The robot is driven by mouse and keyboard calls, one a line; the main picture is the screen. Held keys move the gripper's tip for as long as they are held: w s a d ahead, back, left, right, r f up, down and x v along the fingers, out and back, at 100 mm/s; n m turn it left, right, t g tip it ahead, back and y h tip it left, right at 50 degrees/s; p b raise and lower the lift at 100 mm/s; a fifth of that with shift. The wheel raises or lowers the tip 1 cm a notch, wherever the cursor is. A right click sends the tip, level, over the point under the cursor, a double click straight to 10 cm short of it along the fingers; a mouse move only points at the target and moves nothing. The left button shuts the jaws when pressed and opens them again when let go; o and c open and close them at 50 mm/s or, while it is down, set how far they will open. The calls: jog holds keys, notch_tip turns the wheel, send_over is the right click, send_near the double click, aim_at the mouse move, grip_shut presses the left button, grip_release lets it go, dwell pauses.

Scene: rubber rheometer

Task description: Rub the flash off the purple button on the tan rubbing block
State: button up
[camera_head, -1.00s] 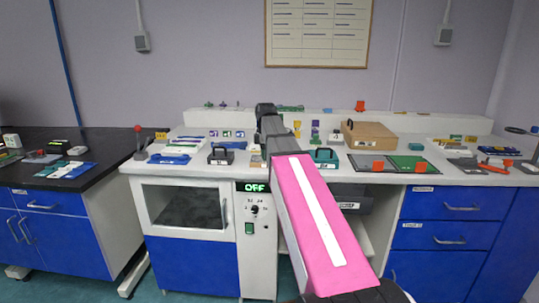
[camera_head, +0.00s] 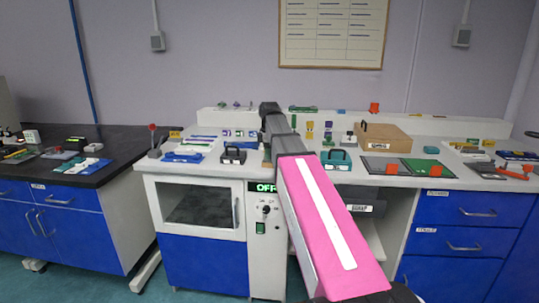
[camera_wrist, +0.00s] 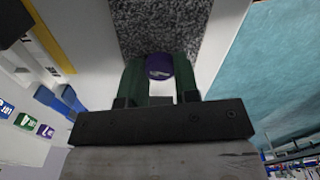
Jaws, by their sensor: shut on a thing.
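The purple button (camera_wrist: 159,66) is between the green fingers of my gripper (camera_wrist: 160,82) in the wrist view. My gripper is shut on it near the fingertips. A pale mark shows on the button's face. Just beyond the button is a dark grey speckled surface (camera_wrist: 165,25); I cannot tell whether the button touches it, or whether it is the top of the rubbing block. In the head view my arm hides the fingertips and the button. A small tan patch (camera_head: 267,164) shows left of my arm at the bench front and may be the tan block.
A black-handled block (camera_head: 233,155) stands left of my arm, a teal-handled block (camera_head: 336,160) right of it. A wooden box (camera_head: 384,140) and dark and green mats (camera_head: 400,170) lie farther right. The bench's front edge drops to teal floor (camera_wrist: 270,60).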

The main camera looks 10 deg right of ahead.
jog(key=shift+r, duration=3.35)
